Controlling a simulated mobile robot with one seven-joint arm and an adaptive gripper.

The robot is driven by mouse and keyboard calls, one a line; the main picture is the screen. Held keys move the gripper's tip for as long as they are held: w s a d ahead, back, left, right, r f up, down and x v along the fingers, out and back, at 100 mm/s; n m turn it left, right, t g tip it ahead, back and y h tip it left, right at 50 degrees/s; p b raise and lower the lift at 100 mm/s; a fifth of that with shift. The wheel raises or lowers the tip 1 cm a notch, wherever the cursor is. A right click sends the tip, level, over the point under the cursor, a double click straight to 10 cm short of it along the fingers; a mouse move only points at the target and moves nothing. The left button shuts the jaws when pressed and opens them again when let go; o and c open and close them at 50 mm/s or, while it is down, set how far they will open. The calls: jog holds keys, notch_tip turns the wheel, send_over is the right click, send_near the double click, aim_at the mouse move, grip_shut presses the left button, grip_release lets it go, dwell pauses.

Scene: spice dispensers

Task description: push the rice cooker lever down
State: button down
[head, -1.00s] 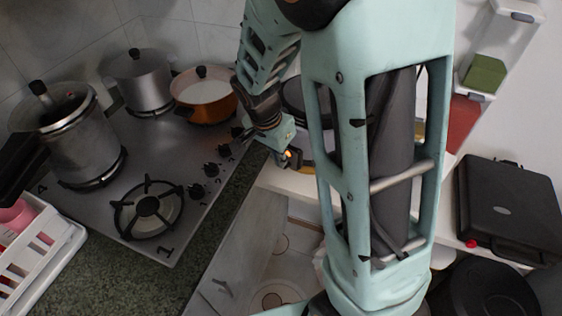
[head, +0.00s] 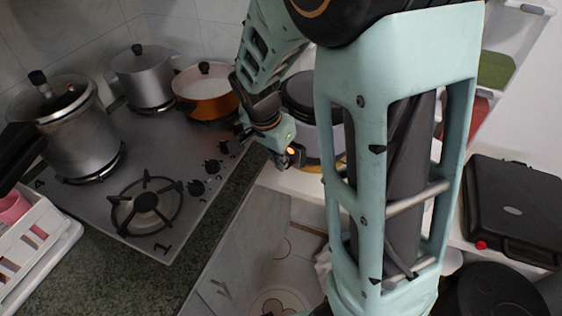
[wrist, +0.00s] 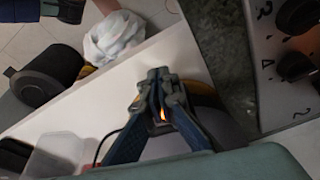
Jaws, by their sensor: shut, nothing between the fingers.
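The rice cooker (head: 309,138) has a pale body and a dark lid. In the head view it stands on the white counter beyond the stove, partly covered by my arm. My gripper (head: 296,156) is at the cooker's front, on the side toward the stove. In the wrist view my gripper (wrist: 158,76) is shut with its fingertips together and nothing held. A small orange light glows beside the fingers in both views. The lever cannot be made out behind the fingers, and I cannot tell whether they touch it.
The stove (head: 100,205) at left holds a pressure cooker (head: 70,130), a steel pot (head: 142,78) and an orange pan (head: 206,92). A black case (head: 512,205) lies at right. In the wrist view a crumpled cloth (wrist: 112,37) lies at the counter edge.

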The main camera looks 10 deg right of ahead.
jog(key=shift+s+a+f+b, duration=0.1)
jog(key=shift+a+f+b, duration=0.1)
jog(key=shift+f+b, duration=0.35)
jog(key=shift+r, duration=0.25)
jog(key=shift+d, duration=0.1)
jog(key=shift+w+d+r, duration=0.35)
jog(key=shift+w+d, duration=0.1)
jog(key=shift+d, duration=0.05)
jog(key=shift+r+p, duration=0.1)
jog(key=shift+p, duration=0.25)
